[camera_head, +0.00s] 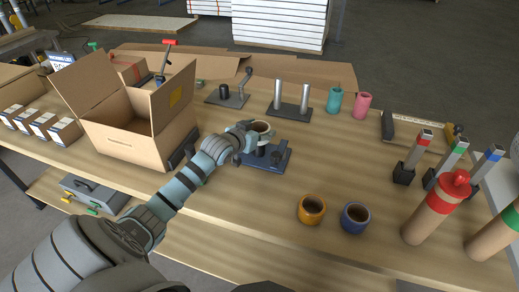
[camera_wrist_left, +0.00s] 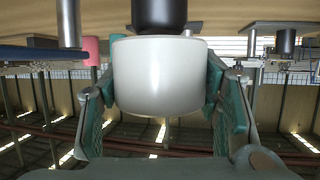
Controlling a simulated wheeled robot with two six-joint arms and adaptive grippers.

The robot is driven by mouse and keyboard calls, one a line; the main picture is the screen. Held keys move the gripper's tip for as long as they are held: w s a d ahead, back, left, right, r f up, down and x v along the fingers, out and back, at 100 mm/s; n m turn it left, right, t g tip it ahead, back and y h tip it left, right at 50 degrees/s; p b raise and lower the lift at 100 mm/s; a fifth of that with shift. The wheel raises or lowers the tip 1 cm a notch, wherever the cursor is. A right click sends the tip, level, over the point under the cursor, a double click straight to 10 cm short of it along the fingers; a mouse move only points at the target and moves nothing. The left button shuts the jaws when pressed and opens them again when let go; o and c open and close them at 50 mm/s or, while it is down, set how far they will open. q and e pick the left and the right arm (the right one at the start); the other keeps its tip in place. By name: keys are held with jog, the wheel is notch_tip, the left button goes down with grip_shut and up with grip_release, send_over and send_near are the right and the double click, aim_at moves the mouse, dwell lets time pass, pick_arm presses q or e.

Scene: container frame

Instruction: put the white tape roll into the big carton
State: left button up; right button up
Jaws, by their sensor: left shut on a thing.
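The white tape roll (camera_head: 262,127) is held by my left gripper (camera_head: 250,137) above a blue base (camera_head: 275,163) with short dark posts. In the left wrist view, which looks upside down, the white roll (camera_wrist_left: 160,76) sits between the two green-padded fingers (camera_wrist_left: 160,100). A dark post (camera_wrist_left: 160,14) lines up with one end of the roll; I cannot tell whether its tip is still inside. The big carton (camera_head: 118,140) stands open at the left, with its flaps spread. Its inner floor is hidden. My right gripper is not in view.
Small boxes (camera_head: 52,127) stand left of the carton. Metal posts (camera_head: 290,97) and teal and pink rolls (camera_head: 334,100) are behind the gripper. Orange (camera_head: 311,209) and blue (camera_head: 355,217) rolls stand in front. Bare tabletop lies between them and the blue base.

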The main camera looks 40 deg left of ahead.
pick_arm(q)
notch_tip(320, 180, down, 6)
jog(key=shift+f, duration=0.1)
jog(key=shift+f+b, duration=0.1)
jog(key=shift+b, duration=0.2)
jog(key=o, duration=1.1)
